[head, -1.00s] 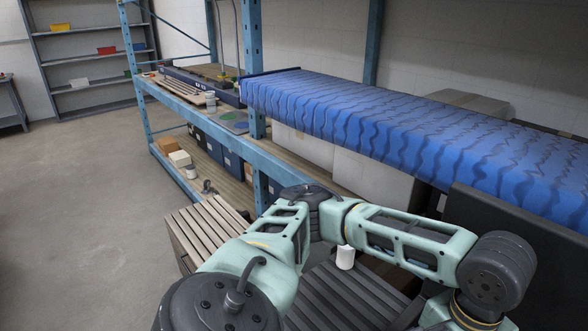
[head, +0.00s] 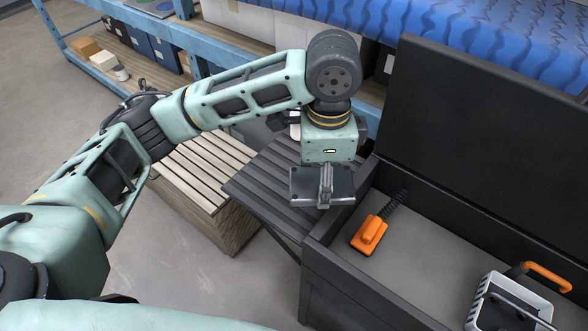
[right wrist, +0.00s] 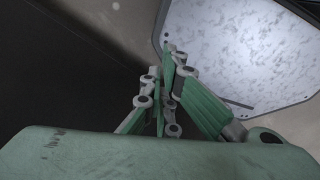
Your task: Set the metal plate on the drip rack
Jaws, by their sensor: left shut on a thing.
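My left gripper (head: 325,185) points down and is shut on a flat dark grey piece, apparently the metal plate (head: 304,188). The gripper's fingers hide its middle. It is over the right end of a dark slatted stand, apparently the drip rack (head: 268,187); I cannot tell if they touch. In the right wrist view my right gripper (right wrist: 165,75) has its fingers close together, with nothing visible between them. Beyond it is a pale mottled panel (right wrist: 235,50) with a dark rim that I cannot identify. My right gripper is outside the head view.
An open dark chest (head: 400,270), its lid raised, stands right of the stand. Inside are an orange-handled brush (head: 370,235) and a grey-white caddy (head: 500,305). A wooden slatted crate (head: 190,180) is on the left. Blue shelving (head: 85,20) is behind.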

